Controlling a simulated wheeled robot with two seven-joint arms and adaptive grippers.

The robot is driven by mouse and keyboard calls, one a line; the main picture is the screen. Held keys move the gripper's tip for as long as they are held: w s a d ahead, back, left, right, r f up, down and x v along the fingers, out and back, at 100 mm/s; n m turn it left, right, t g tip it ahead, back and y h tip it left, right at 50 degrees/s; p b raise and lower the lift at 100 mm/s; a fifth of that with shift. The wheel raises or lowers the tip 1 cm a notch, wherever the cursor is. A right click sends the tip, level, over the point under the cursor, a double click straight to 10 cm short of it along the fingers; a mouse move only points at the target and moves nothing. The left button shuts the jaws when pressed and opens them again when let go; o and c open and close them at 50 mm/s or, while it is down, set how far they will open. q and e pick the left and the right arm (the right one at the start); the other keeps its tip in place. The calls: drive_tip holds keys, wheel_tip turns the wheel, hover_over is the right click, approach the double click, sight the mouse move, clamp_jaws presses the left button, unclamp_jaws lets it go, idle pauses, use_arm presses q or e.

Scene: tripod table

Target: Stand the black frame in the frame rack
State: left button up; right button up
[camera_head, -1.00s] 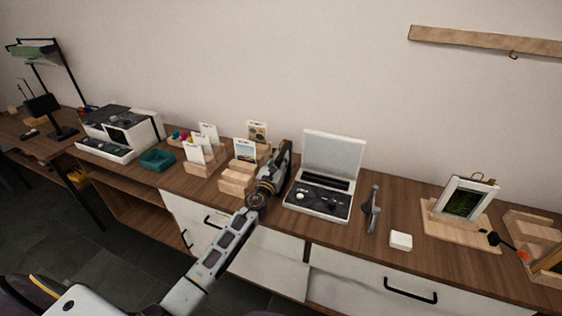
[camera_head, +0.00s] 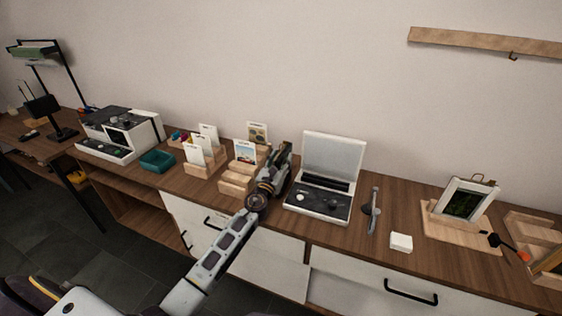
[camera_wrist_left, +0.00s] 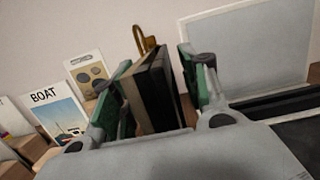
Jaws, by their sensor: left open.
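In the left wrist view the black frame (camera_wrist_left: 157,92) stands upright, edge-on, between the green-padded fingers of my left gripper (camera_wrist_left: 160,65). A brass hanger loop shows at its top. The fingers are open on both sides of it, with a clear gap on the right; contact on the left cannot be told. In the head view my left gripper (camera_head: 284,156) is beside the open case and hides most of the frame. Low wooden slotted blocks (camera_head: 236,184) stand just left of the gripper; whether they are the frame rack is unclear. The frame's foot is hidden. My right gripper is not in view.
The open grey case (camera_head: 320,190) is close on the gripper's right. Wooden racks with cards (camera_head: 200,160) stand to the left. Farther right are a white block (camera_head: 401,242), a white-framed picture (camera_head: 464,203) on a wooden base and a wooden holder (camera_head: 530,230).

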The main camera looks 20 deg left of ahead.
use_arm(q)
drive_tip(key=shift+r, duration=0.15)
drive_tip(key=shift+s, duration=0.45)
drive_tip(key=s+f+b, duration=0.1)
drive_tip(key=s+f, duration=0.1)
drive_tip(key=s, duration=0.9)
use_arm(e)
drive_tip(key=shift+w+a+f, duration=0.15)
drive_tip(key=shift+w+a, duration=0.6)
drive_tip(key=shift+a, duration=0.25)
use_arm(q)
drive_tip(key=shift+d, duration=0.1)
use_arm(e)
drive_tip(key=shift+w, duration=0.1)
